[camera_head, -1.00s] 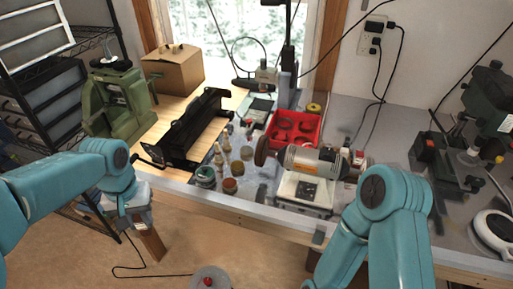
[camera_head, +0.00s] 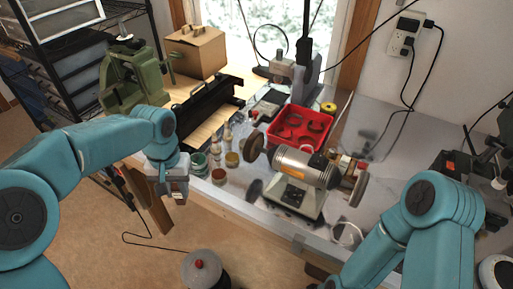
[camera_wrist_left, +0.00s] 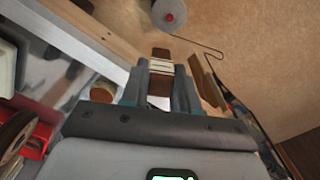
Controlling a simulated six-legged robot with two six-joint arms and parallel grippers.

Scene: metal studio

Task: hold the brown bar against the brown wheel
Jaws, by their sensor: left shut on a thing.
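My left gripper (camera_head: 178,196) is shut near the front edge of the bench, left of the grinder. In the left wrist view, its fingers (camera_wrist_left: 160,88) hold the brown bar (camera_wrist_left: 160,54), with pale bands across it. In the head view the bar is hard to make out. The brown wheel (camera_head: 256,146) is on the left end of the bench grinder (camera_head: 305,167), up and to the right of the gripper. The bar and wheel are well apart. A brown wheel (camera_wrist_left: 14,134) also shows at the left edge of the wrist view. My right gripper is out of view.
Small jars (camera_head: 219,177) stand between the left gripper and the grinder. A red tray (camera_head: 298,128) lies behind the grinder. A black metal tool (camera_head: 208,108) and a cardboard box (camera_head: 196,51) are farther back. A round pot (camera_head: 203,268) is on the floor in front.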

